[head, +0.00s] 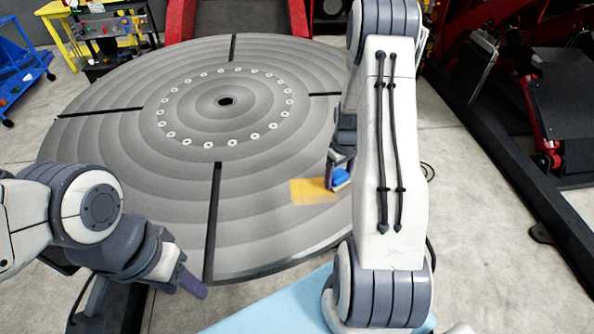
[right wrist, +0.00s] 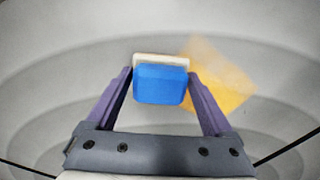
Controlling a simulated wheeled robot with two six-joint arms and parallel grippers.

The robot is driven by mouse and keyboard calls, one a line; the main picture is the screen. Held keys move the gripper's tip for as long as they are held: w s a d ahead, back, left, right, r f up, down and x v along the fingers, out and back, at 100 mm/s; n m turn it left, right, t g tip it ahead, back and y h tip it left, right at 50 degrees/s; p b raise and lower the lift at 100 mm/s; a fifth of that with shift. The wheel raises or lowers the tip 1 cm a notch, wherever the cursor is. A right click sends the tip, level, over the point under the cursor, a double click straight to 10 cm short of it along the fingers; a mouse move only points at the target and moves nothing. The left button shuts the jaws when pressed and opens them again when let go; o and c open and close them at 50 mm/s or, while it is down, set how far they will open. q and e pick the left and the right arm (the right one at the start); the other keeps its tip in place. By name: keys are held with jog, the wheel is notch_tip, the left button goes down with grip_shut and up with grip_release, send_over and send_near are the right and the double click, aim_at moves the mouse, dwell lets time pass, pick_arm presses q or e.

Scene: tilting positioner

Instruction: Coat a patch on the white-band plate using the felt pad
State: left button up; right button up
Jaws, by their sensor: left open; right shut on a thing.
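The felt pad (right wrist: 161,84), a blue block with an off-white face layer, is between the purple fingers of my right gripper (right wrist: 160,100), which is shut on it. In the head view the pad (head: 340,178) is low over the large round grey disk (head: 130,170), partly hidden by my right gripper; contact cannot be told. A yellow-orange patch (head: 308,191) lies on the disk just left of the pad; it also shows in the right wrist view (right wrist: 225,78). No white band can be made out. My left gripper (head: 193,288) is open and empty near the disk's front edge.
The disk has dark radial slots (head: 212,215) and a ring of small holes. A light-blue surface (head: 270,310) is at the front. Red machinery (head: 550,140) stands at right; a blue cart (head: 20,65) and control box (head: 105,28) stand far left.

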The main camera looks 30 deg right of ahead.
aim_at(337, 174)
notch_tip(337, 174, up, 2)
jog(key=shift+w+r+p, duration=0.15)
jog(key=shift+r+p, duration=0.1)
jog(key=shift+p, duration=0.05)
jog(key=shift+a+r+p, duration=0.25)
jog(key=shift+r+p, duration=0.35)
jog(key=shift+r, duration=0.15)
jog(key=shift+r+p, duration=1.45)
jog(key=shift+r, duration=0.55)
